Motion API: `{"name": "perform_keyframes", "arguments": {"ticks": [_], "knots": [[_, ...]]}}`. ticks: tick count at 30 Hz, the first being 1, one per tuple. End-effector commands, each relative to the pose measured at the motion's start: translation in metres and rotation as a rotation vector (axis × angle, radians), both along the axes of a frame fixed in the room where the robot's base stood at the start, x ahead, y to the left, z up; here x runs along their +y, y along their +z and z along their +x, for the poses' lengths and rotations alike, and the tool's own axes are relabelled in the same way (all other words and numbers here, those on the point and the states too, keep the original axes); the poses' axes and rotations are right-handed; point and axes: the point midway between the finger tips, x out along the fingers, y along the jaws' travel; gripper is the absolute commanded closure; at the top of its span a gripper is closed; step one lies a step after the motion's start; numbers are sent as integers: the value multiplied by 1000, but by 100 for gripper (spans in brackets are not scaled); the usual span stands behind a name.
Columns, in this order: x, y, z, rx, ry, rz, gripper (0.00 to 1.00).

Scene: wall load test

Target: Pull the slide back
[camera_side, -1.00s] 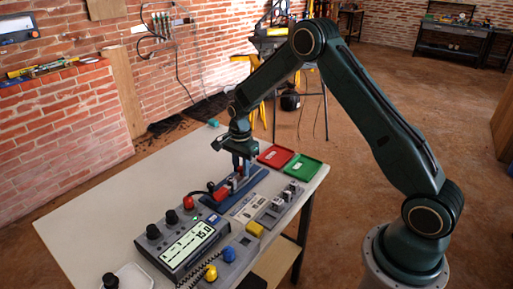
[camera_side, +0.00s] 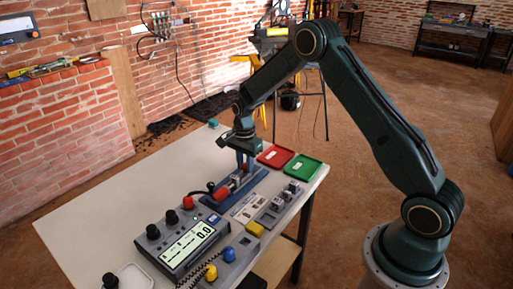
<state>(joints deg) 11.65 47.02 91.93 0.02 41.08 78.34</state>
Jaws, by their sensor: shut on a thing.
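A blue rail fixture (camera_side: 213,203) lies on the table, with a slide (camera_side: 236,183) on it that carries red and grey parts. My gripper (camera_side: 245,166) points down at the far end of the fixture and is shut on the slide there. The exact grip point is small and partly hidden by the fingers. A red-handled part (camera_side: 222,194) lies along the near part of the fixture. A grey meter (camera_side: 188,243) near the front of the table reads 0.0.
A red tray (camera_side: 274,156) and a green tray (camera_side: 302,167) lie right of my gripper. A grey block holder (camera_side: 275,208) and a yellow block (camera_side: 255,229) sit right of the fixture. The left part of the table (camera_side: 110,210) is clear.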

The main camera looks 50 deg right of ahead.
Motion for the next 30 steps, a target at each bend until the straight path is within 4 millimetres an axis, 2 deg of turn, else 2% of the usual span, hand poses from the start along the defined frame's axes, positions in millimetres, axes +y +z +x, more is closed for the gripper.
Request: {"name": "perform_keyframes", "arguments": {"ticks": [30], "knots": [[-22,1,1,-5,0,-1,93]]}}
